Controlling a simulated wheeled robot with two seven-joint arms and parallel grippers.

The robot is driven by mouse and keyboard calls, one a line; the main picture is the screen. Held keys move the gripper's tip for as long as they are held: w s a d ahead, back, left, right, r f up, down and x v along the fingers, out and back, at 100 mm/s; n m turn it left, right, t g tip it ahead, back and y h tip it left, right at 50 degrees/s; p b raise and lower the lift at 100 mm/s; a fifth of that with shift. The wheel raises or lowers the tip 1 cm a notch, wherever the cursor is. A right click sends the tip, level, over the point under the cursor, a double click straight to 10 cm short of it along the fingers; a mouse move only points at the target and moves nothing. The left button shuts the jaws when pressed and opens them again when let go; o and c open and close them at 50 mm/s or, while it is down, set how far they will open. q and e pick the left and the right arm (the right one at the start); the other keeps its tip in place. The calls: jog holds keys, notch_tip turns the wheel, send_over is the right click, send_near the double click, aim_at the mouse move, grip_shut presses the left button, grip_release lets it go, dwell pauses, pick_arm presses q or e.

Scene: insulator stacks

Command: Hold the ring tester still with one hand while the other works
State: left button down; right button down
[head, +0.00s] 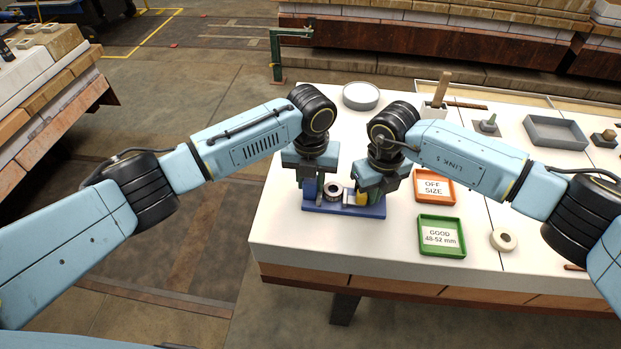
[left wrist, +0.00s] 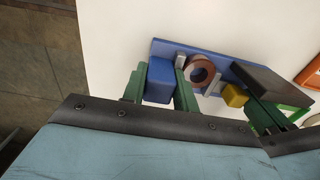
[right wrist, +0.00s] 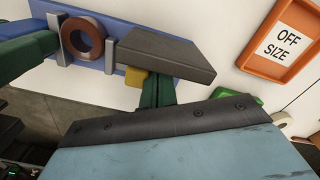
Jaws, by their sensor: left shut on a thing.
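The ring tester has a blue base (head: 345,209) at the near left of the white table. A brown ring (left wrist: 201,70) sits between its two grey metal jaws; the ring also shows in the right wrist view (right wrist: 83,38). My left gripper (left wrist: 160,85) has its green fingers on both sides of the tester's blue block (left wrist: 159,79) and is shut on it. My right gripper (right wrist: 158,92) is down beside the tester's yellow block (right wrist: 135,78). Its far finger is hidden, so its grip is unclear. A dark grey slab (right wrist: 165,55) lies above that end.
An orange OFF SIZE tray (head: 435,199) and a green GOOD 48-52 mm tray (head: 441,250) stand right of the tester. A pale ring (head: 503,240) lies right of the green tray. A round grey dish (head: 361,97) and a grey tray (head: 555,132) stand behind. The table's front left is clear.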

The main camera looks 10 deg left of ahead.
pick_arm(q)
jog(key=shift+w+r, duration=0.1)
jog(key=shift+r, duration=0.05)
pick_arm(e)
jog(key=shift+s+d+f, duration=0.15)
jog(key=shift+d+f, duration=0.1)
jog(key=shift+d, duration=0.4)
jog(key=shift+s+d+f, duration=0.1)
jog(key=shift+d+f, duration=0.1)
jog(key=shift+d, duration=0.4)
pick_arm(q)
jog(key=shift+w, duration=0.1)
pick_arm(e)
jog(key=shift+w+r, duration=0.1)
jog(key=shift+r, duration=0.85)
jog(key=shift+a+r, duration=0.2)
jog(key=shift+r, duration=2.55)
pick_arm(q)
jog(key=c, duration=1)
grip_release()
jog(key=shift+f, duration=0.2)
jog(key=shift+r, duration=0.1)
